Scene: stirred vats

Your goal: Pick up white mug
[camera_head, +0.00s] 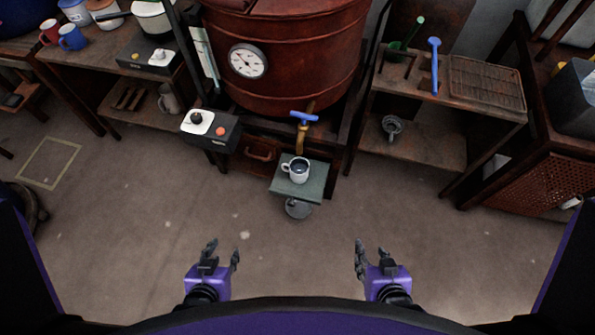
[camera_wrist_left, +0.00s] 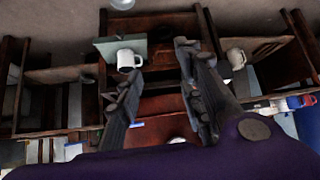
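The white mug (camera_head: 299,171) stands upright on a small grey-green square stand (camera_head: 316,192), under the spigot of the red-brown vat. Its handle points left in the head view and its inside looks dark. In the left wrist view the mug (camera_wrist_left: 127,60) shows beyond the fingers, on the stand (camera_wrist_left: 108,46). My left gripper (camera_head: 222,254) is open and empty, in front of and left of the stand, well apart from the mug. It also shows in the left wrist view (camera_wrist_left: 150,70) with its fingers spread. My right gripper (camera_head: 370,256) is in front of and right of the stand; its fingers look spread and empty.
The vat (camera_head: 285,60) has a gauge and a blue-handled tap (camera_head: 304,118) just above the mug. A control box (camera_head: 210,129) juts out at left. A left bench holds a red mug (camera_head: 50,32) and a blue mug (camera_head: 71,37). The floor before the stand is clear.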

